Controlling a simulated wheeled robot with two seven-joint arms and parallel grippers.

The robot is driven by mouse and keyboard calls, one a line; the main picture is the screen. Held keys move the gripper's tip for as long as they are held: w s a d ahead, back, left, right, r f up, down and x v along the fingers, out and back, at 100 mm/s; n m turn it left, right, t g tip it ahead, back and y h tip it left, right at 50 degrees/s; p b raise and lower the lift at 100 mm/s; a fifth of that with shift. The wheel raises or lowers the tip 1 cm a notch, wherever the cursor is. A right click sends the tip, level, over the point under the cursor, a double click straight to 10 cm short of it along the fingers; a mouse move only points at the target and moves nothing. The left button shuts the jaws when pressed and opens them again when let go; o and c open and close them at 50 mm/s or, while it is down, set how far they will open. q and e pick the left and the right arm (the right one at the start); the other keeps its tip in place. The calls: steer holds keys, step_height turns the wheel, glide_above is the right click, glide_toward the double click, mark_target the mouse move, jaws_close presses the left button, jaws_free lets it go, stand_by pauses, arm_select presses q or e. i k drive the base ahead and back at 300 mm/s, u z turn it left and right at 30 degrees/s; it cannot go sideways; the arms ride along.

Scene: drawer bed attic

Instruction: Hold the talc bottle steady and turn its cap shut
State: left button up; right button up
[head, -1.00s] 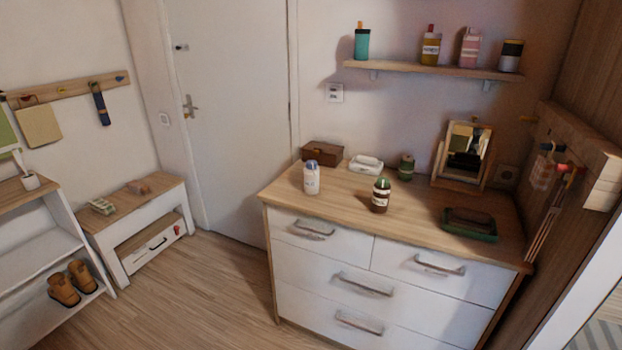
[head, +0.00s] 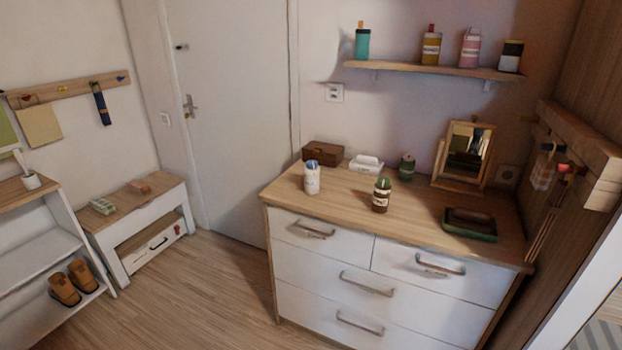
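A white bottle with a blue-grey cap (head: 312,178) stands upright at the left front of the dresser top; it looks like the talc bottle, but its label is too small to read. Its cap sits on top, and I cannot tell how tightly it is turned. A brown bottle with a green cap and a pale label (head: 381,195) stands upright to its right. Neither of my grippers shows in the head view, and nothing touches the bottles.
The dresser top (head: 345,207) also holds a brown box (head: 323,153), a white wipes pack (head: 366,164), a dark green jar (head: 406,168), a tilted mirror (head: 465,155) and a green tray (head: 470,232). A shelf (head: 430,69) with several bottles hangs above. Bare wood surrounds the white bottle.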

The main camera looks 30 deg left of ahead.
mark_target(312, 165)
steer(key=u, duration=1.85)
steer(key=i, duration=4.15)
steer(key=z, duration=4.1)
